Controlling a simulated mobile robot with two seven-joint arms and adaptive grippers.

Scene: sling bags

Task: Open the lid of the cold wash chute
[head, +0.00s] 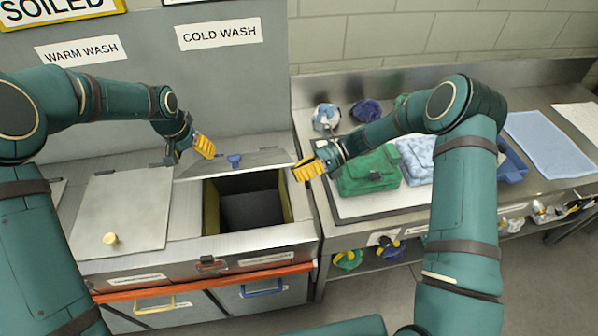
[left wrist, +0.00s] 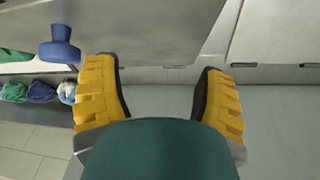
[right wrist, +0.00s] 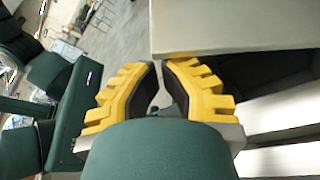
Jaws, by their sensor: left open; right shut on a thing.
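The cold wash chute lid (head: 262,158) is a grey metal panel with a blue knob (head: 234,160). It is tilted up toward the back, and the dark chute opening (head: 250,208) shows in front of it. My right gripper (head: 300,170) is at the lid's right front corner, shut on its edge; the right wrist view shows the panel (right wrist: 235,25) at the fingertips, though the contact is partly hidden. My left gripper (head: 207,146) is open and empty, above and left of the knob. The knob also shows in the left wrist view (left wrist: 60,48), outside the fingers.
The warm wash lid (head: 122,208) with a yellow knob lies closed on the left. A grey panel with labels stands behind the chutes.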

